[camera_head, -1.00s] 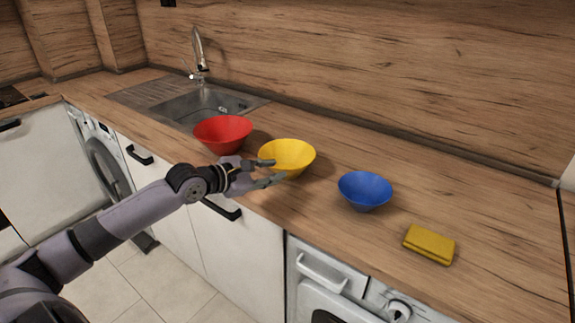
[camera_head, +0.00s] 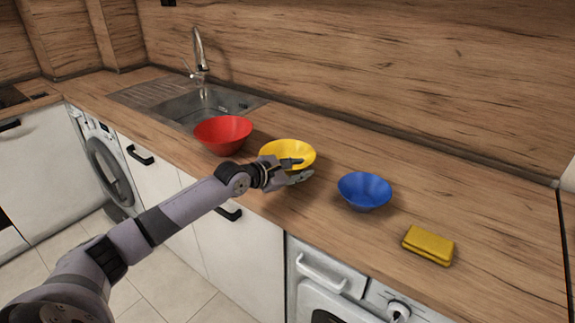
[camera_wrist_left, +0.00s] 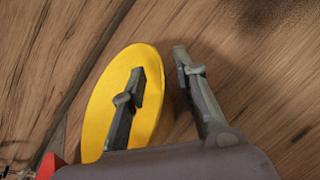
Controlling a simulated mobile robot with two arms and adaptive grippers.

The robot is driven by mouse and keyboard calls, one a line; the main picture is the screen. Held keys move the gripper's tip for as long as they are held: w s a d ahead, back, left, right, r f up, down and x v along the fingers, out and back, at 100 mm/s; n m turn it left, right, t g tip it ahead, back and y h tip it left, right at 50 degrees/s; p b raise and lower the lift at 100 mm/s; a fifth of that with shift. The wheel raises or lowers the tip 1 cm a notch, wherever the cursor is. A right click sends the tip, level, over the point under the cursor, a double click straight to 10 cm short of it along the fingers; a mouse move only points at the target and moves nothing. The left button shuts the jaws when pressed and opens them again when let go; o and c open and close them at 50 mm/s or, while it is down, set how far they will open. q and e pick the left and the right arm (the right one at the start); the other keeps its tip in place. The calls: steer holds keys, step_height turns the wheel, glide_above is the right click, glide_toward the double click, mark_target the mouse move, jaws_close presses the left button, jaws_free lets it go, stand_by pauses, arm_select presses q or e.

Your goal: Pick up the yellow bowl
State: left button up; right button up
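The yellow bowl (camera_head: 283,149) stands upright on the wooden counter between a red bowl and a blue bowl. My left gripper (camera_head: 306,168) is at its near right side, with the fingers partly covering the bowl. In the left wrist view, the yellow bowl (camera_wrist_left: 98,105) fills the left middle. The fingers of the left gripper (camera_wrist_left: 160,62) are apart there. One finger overlaps the bowl's inside and the other is outside its rim, with the rim between them. I cannot tell whether either finger touches the bowl. My right gripper is not in view.
The red bowl (camera_head: 222,134) stands close on the left, in front of the sink (camera_head: 205,104). The blue bowl (camera_head: 365,190) stands to the right, and a yellow folded cloth or sponge (camera_head: 429,245) lies farther right. The counter behind the yellow bowl is clear up to the splashback.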

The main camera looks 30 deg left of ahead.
arm_select(q)
jaws_close()
stand_by(0.3)
steer(key=shift+r, duration=0.15)
stand_by(0.4)
